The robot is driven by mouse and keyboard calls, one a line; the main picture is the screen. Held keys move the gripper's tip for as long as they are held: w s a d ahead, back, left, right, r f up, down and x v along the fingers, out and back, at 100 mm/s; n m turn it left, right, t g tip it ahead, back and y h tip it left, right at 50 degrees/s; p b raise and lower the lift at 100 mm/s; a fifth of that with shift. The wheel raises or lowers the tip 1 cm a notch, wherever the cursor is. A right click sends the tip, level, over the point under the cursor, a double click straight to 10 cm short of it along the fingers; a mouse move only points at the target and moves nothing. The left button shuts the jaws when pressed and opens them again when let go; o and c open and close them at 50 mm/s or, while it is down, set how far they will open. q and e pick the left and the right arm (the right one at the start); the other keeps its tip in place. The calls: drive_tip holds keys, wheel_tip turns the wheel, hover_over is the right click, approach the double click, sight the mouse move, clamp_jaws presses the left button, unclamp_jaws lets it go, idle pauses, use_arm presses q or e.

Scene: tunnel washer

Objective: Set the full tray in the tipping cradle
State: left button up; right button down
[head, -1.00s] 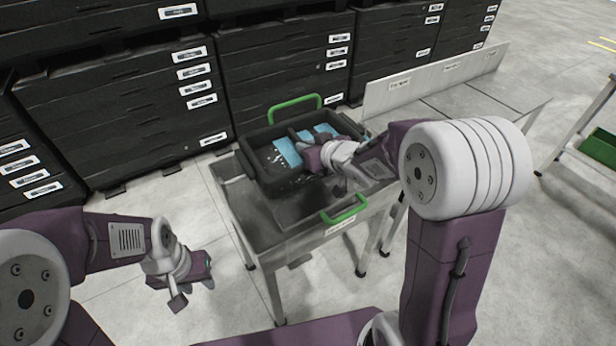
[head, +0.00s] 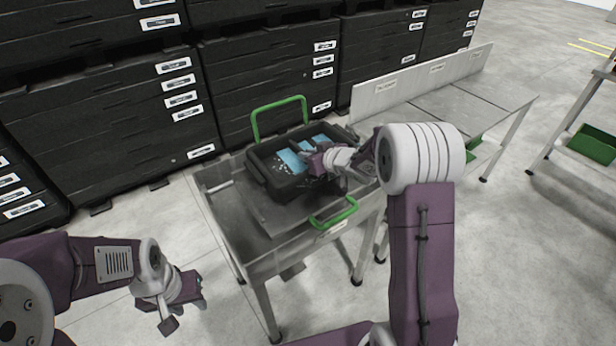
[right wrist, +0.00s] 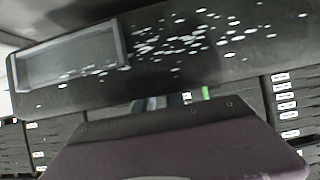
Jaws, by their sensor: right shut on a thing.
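The full tray is a black tray (head: 262,178) with blue pieces (head: 292,160) and white bits inside, seen in the head view at the centre. The tipping cradle (head: 288,238) is a grey metal stand with a green handle (head: 279,107) at the back and another at the front. The tray is over the cradle's back part; I cannot tell if it touches the bed. My right gripper (head: 318,163) is shut on the tray at its near right side, its fingertips partly hidden.
Black stacked crates (head: 265,75) with white labels line the back. A grey table (head: 465,105) with a labelled upright panel stands to the right of the cradle. A green bin (head: 592,148) is at the far right.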

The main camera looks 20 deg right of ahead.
drive_tip(key=shift+a+f, duration=0.1)
drive_tip(key=shift+f, duration=0.2)
wheel_tip(320, 180, down, 4)
drive_tip(key=shift+r+b, duration=0.1)
drive_tip(key=shift+b, duration=0.6)
drive_tip(key=shift+f, duration=0.4)
drive_tip(key=shift+r, duration=0.1)
drive_tip(key=c, duration=1.4)
unclamp_jaws()
drive_tip(key=shift+s, duration=0.1)
